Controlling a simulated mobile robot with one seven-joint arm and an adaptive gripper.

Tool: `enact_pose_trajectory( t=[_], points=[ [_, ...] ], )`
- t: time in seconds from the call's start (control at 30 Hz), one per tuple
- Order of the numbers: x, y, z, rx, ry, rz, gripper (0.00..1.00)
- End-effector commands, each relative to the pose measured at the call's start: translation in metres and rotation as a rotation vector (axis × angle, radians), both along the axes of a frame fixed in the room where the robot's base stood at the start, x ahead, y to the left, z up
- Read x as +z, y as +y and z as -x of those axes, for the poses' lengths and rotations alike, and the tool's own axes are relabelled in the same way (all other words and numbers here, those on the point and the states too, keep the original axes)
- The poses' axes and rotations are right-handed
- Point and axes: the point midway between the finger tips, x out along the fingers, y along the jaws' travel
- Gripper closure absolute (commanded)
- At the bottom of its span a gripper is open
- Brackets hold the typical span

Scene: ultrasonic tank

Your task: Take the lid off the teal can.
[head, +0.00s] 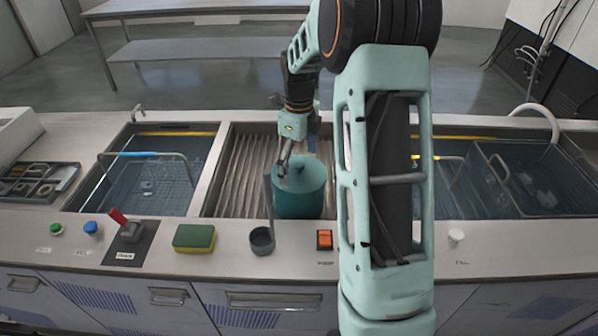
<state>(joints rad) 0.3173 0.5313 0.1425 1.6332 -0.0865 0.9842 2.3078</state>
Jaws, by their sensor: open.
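The teal can (300,203) stands upright on the ribbed drainboard between the two tanks. Its lid (311,172) is teal with a small knob (299,164) on top and sits on the can. My gripper (281,172) is open at the left side of the lid's top, near the knob. Whether a finger touches the lid or knob I cannot tell. My arm hides the area to the right of the can.
The left tank (107,165) and right tank (487,211) hold water and wire baskets.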

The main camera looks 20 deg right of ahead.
Motion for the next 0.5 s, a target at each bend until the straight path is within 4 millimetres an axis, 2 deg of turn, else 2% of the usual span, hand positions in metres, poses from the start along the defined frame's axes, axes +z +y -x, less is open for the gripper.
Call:
enact_pose_trajectory(
  t=[0.2, 0.5],
  points=[
    [-0.0004, 0.0001, -0.0002, 0.0, -0.001, 0.001, 0.02],
    [-0.0001, 0.0002, -0.0002, 0.0, -0.001, 0.0, 0.35]
  ],
)
